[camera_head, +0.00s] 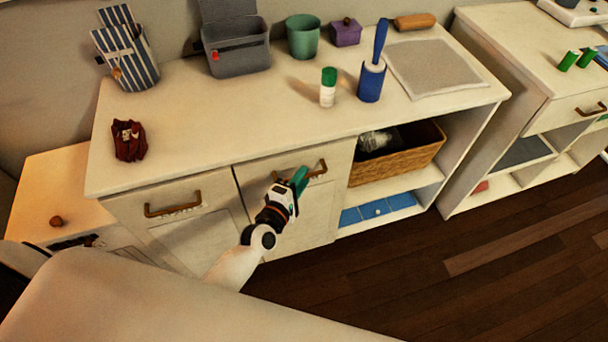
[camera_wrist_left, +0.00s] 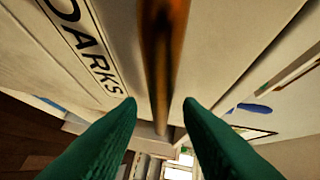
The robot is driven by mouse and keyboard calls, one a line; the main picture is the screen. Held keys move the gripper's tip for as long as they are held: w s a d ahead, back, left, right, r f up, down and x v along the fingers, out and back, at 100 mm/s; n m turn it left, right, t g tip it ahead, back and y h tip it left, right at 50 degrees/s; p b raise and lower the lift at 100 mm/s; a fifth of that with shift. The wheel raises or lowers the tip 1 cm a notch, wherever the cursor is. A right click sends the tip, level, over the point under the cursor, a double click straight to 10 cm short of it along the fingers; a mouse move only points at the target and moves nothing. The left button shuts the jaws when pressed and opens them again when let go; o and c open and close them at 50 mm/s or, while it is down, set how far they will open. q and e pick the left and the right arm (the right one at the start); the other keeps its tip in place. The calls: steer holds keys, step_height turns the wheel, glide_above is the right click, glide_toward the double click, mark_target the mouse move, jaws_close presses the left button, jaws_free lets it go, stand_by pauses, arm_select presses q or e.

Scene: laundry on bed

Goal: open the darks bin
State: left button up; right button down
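The darks bin is the right-hand front (camera_head: 308,226) of the white cabinet and looks flush and shut. Black "DARKS" lettering (camera_wrist_left: 90,45) shows on its face in the left wrist view. Its brown bar handle (camera_head: 319,167) is partly covered by my left gripper (camera_head: 299,180) in the head view. In the left wrist view the handle (camera_wrist_left: 162,60) runs between the two green fingers of my left gripper (camera_wrist_left: 160,103). The fingers stand apart with gaps on both sides of the bar. My right gripper is not in view.
A similar front (camera_head: 172,232) with its own handle is to the left. To the right are open shelves with a wicker basket (camera_head: 398,155). The wooden floor (camera_head: 400,285) in front is clear.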

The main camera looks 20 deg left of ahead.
arm_select(q)
steer(key=shift+x, duration=0.9)
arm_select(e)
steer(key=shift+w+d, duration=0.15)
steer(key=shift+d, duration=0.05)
arm_select(q)
steer(key=shift+c, duration=0.4)
jaws_close()
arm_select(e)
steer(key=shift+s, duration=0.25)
arm_select(q)
steer(key=shift+s, duration=0.1)
